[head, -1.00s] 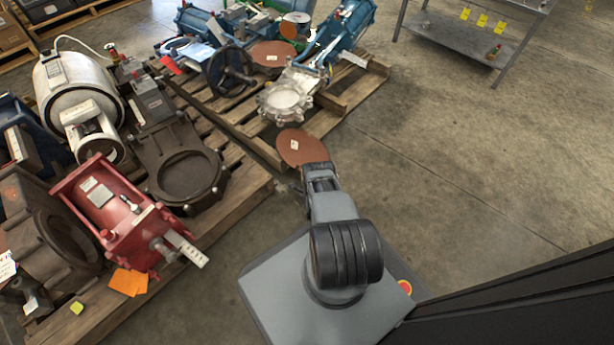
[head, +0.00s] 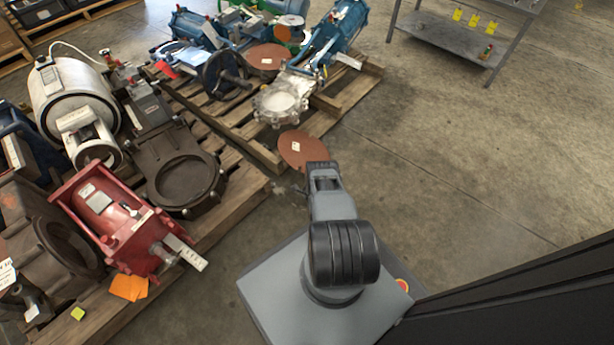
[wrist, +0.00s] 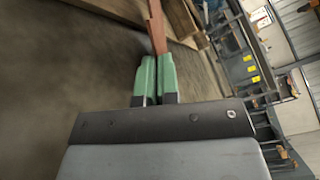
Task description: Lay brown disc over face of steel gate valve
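The brown disc (head: 302,149) with a small white label is at the end of my arm in the head view, near the front corner of the farther pallet. In the wrist view the disc (wrist: 156,26) shows edge-on between the green fingers of my gripper (wrist: 155,72), which is shut on it. The silvery steel gate valve (head: 289,83) lies on that pallet, with its round pale face (head: 281,103) turned up. The face is uncovered. The disc is apart from it, nearer to me and slightly to the right. In the head view the fingertips are hidden.
Another brown disc (head: 267,57) lies among blue valves on the farther pallet (head: 352,92). The nearer pallet (head: 232,205) holds a dark valve (head: 155,170), a red actuator (head: 112,225) and a white one (head: 72,90). A grey metal table (head: 450,48) stands far right. The floor between is clear.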

